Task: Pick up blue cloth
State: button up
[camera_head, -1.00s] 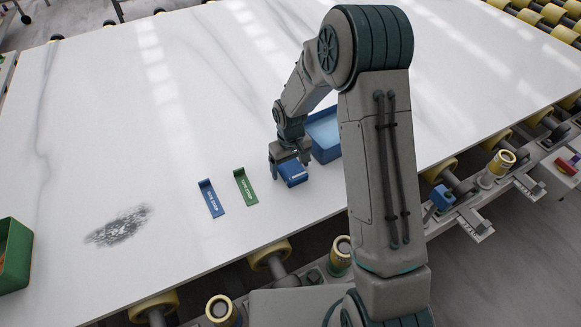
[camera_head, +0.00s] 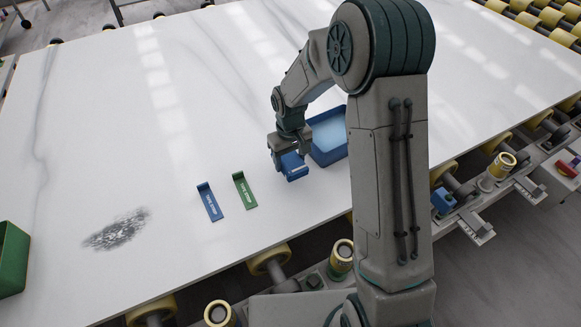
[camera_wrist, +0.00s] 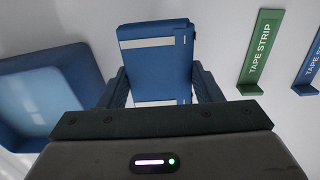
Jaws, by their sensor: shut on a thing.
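The blue cloth (camera_head: 293,166) is a folded blue block with a pale stripe. My gripper (camera_head: 283,154) is shut on it, beside the blue tray on the slab. In the wrist view the cloth (camera_wrist: 157,62) sits between the two fingers of my gripper (camera_wrist: 152,85), its striped face showing. In the head view my fingers partly cover its upper left. I cannot tell exactly how far its underside is from the slab.
The open blue tray (camera_head: 343,150) stands close on the right. A blue strip (camera_head: 210,204) and a green strip (camera_head: 245,192) lie to the left. A dark smudge (camera_head: 117,230) and a green bin (camera_head: 12,262) are farther left. The slab behind is clear.

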jog(key=s+d+r+b, duration=0.1)
jog(key=s+d+r, duration=0.5)
jog(key=s, duration=0.3)
jog(key=shift+s+d+r, duration=0.25)
jog(key=shift+s+r, duration=0.1)
jog(key=o, duration=0.4)
jog(key=c, duration=0.3)
